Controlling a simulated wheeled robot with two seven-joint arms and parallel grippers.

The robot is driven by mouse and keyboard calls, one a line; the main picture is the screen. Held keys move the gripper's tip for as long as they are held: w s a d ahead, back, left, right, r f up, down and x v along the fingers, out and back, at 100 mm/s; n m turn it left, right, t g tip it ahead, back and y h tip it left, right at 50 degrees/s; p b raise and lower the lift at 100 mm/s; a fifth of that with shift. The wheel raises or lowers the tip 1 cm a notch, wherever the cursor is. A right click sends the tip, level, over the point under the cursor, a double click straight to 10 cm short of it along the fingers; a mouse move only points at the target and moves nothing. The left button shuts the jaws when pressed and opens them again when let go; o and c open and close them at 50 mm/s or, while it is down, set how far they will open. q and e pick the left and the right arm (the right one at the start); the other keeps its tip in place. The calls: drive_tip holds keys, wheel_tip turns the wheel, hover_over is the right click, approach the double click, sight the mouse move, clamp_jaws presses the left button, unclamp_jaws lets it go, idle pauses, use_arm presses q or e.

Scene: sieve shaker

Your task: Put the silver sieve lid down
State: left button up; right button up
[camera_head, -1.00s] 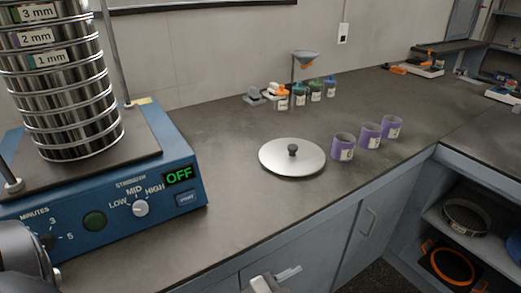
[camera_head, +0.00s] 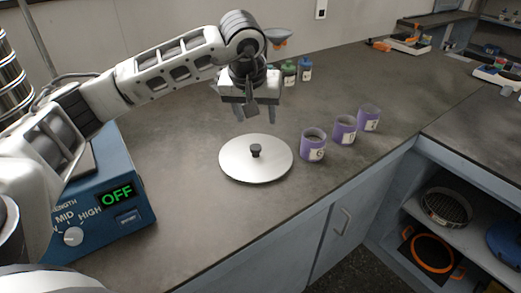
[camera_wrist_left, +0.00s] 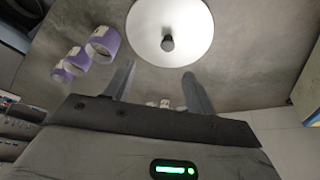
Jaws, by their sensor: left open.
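The silver sieve lid (camera_head: 240,165) lies flat on the dark counter, with its black knob (camera_head: 256,150) on top. My left gripper (camera_head: 260,112) is open and empty, above and just behind the lid in the head view, fingers pointing down. In the left wrist view the lid (camera_wrist_left: 170,45) lies beyond the two spread fingertips of the gripper (camera_wrist_left: 158,75), and nothing is between them. My right gripper is not in view.
Several purple cups stand right of the lid, the nearest (camera_head: 313,146) close to its rim. The blue shaker (camera_head: 110,220) reading OFF stands at left, with the sieve stack (camera_head: 12,85). Small bottles (camera_head: 305,69) stand behind my gripper. Counter is clear in front of the lid.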

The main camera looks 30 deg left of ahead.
use_arm(q)
hover_over(256, 147)
drive_tip(key=s+d, duration=0.1)
drive_tip(key=s, duration=0.1)
drive_tip(key=shift+y, duration=0.3)
drive_tip(key=f, duration=0.9)
drive_tip(key=shift+s+d, duration=0.1)
drive_tip(key=shift+d, duration=0.1)
drive_tip(key=shift+a+p+x, duration=0.1)
drive_tip(key=shift+p+x, duration=0.25)
drive_tip(key=shift+x, duration=1.05)
drive_tip(key=shift+a+p+x, duration=0.15)
drive_tip(key=shift+p+x, duration=0.2)
drive_tip(key=shift+x, duration=1)
drive_tip(key=shift+s, duration=0.1)
drive_tip(key=c, duration=1.1)
clamp_jaws()
drive_tip(key=shift+r, duration=0.15)
